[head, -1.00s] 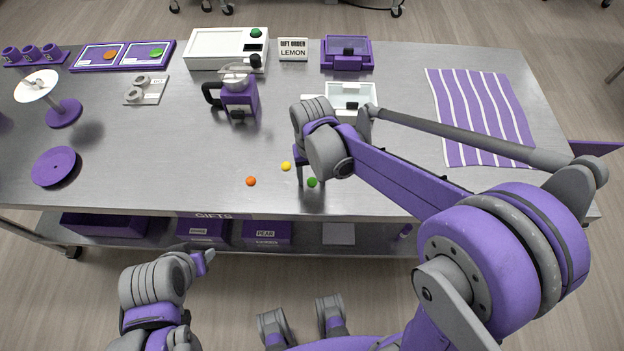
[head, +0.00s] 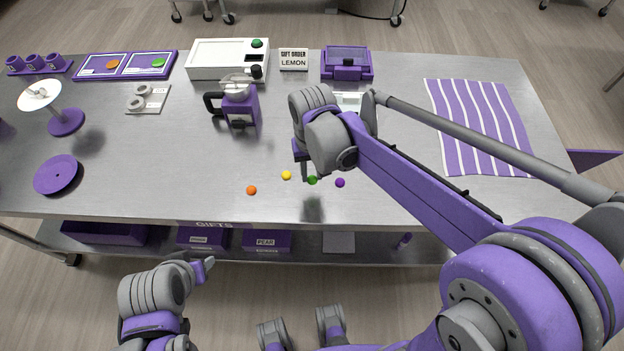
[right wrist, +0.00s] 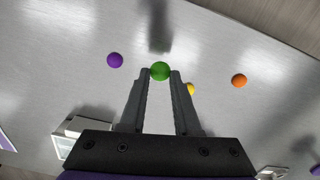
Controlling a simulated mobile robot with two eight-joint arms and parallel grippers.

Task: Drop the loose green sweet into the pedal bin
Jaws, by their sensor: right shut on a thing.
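The green sweet (head: 312,180) is between the fingertips of my right gripper (head: 308,178). In the right wrist view the fingers (right wrist: 160,75) are shut on the green sweet (right wrist: 160,71). It looks larger there than the other sweets, and is held a little above the table, with a shadow on the metal. My left gripper (head: 205,266) is low at the left, in front of the table and away from the sweets; its jaw opening is unclear. I cannot make out a pedal bin in either view.
Yellow (head: 286,175), orange (head: 251,190) and purple (head: 340,182) sweets lie close by on the metal table (head: 400,205). A purple jug-like device (head: 240,108) stands behind them. A striped cloth (head: 480,128) lies at the right. A purple disc (head: 57,174) lies at the left.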

